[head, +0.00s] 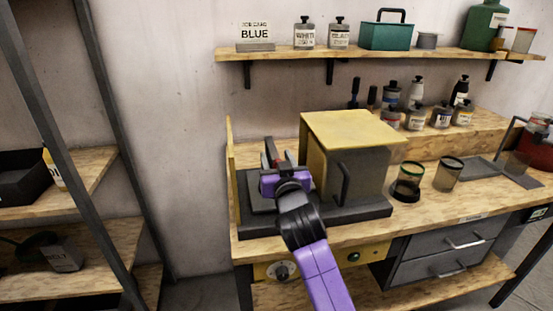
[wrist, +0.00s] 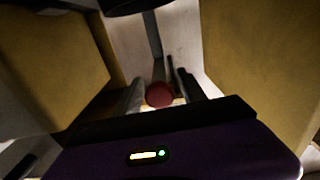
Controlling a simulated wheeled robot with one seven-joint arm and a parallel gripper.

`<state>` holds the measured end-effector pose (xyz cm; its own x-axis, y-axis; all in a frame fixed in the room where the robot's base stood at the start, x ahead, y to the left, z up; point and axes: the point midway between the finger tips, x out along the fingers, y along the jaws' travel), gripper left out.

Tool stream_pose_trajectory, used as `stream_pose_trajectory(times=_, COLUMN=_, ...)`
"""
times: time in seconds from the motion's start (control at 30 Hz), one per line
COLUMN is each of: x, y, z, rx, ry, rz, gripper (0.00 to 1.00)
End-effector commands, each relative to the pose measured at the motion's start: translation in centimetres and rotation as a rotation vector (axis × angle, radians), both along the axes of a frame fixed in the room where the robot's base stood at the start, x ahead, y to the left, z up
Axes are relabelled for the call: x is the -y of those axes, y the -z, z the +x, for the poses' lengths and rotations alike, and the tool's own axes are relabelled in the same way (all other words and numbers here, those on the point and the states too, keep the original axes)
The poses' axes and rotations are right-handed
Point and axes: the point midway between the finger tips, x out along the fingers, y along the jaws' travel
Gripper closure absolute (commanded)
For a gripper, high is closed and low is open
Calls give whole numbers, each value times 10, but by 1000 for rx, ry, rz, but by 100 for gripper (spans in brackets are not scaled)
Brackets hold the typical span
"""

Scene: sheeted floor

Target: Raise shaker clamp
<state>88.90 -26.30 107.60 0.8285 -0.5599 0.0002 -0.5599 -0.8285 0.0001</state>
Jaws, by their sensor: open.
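The shaker is a yellow-topped box (head: 350,128) with a dark door and handle, on a dark base at the left of the workbench. In the gap left of the box a red part (head: 271,153), probably the clamp's knob, shows just past my gripper (head: 276,163). In the wrist view a round red knob (wrist: 159,95) sits between the two fingers of my open gripper (wrist: 162,88). A grey bar (wrist: 152,35) extends up behind the knob. I cannot tell whether the fingers touch it. The rest of the clamp is mostly hidden by my arm.
Yellow walls stand close on both sides in the wrist view. Bottles line the back ledge, and a wall shelf (head: 380,54) hangs above. A dark-framed rack (head: 100,90) stands left.

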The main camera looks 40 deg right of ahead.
Motion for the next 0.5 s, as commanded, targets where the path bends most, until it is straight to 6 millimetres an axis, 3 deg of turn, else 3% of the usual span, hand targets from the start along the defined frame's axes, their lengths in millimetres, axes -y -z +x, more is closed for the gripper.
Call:
stream_pose_trajectory(times=0.07, x=0, y=0, z=0, rx=0, ry=0, rz=0, gripper=52)
stream_pose_trajectory(times=0.3, x=0, y=0, z=0, rx=0, ry=0, rz=0, gripper=99)
stream_pose_trajectory(times=0.5, x=0, y=0, z=0, rx=0, ry=0, rz=0, gripper=100)
